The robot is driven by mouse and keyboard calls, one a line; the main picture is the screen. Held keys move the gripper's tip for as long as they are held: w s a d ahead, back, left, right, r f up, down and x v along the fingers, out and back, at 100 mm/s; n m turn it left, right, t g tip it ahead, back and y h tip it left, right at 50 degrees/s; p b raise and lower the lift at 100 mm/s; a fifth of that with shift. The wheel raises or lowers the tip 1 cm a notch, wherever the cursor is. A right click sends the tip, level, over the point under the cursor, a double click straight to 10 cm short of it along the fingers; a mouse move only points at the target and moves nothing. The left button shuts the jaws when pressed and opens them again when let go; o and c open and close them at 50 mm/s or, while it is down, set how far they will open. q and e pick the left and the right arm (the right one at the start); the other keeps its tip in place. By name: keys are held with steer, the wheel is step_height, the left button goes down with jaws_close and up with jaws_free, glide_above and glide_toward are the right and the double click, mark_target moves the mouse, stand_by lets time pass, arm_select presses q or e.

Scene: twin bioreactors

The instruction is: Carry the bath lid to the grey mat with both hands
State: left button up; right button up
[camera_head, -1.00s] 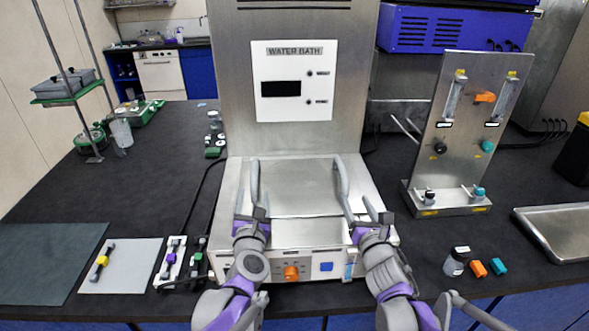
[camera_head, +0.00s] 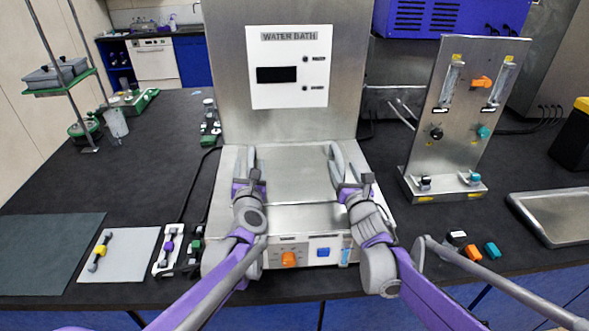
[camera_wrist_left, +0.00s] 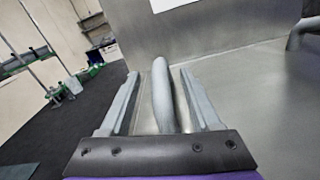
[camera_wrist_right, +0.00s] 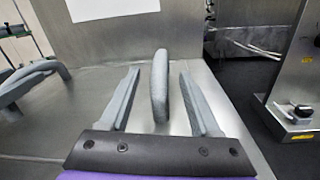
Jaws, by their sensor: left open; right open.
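The metal bath lid (camera_head: 290,178) lies on top of the water bath and has two upright grey handles. My left gripper (camera_head: 252,172) is open at the left handle; in the left wrist view the handle (camera_wrist_left: 162,95) stands between the parted fingers. My right gripper (camera_head: 350,174) is open at the right handle; in the right wrist view the handle (camera_wrist_right: 159,88) stands between the fingers, with gaps on both sides. A large, dark slate-grey mat (camera_head: 45,255) lies bare at the left of the bench.
A pale grey mat (camera_head: 130,270) with a yellow-marked part lies between the dark mat and the bath. The tall water bath panel (camera_head: 225,60) stands behind the lid. A metal flow stand (camera_head: 455,135), small colored parts and a metal tray (camera_head: 515,206) are at right.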

mark_target(251, 157)
arm_select(q)
steer(key=shift+w+a, duration=0.15)
steer(key=shift+w, duration=0.8)
steer(key=shift+w+a, duration=0.1)
steer(key=shift+w, duration=0.85)
arm_select(e)
steer(key=shift+w+a, duration=0.2)
steer(key=shift+w, duration=0.75)
steer(key=shift+w+a, duration=0.15)
steer(key=shift+w, duration=0.75)
arm_select(q)
jaws_close()
arm_select(e)
jaws_close()
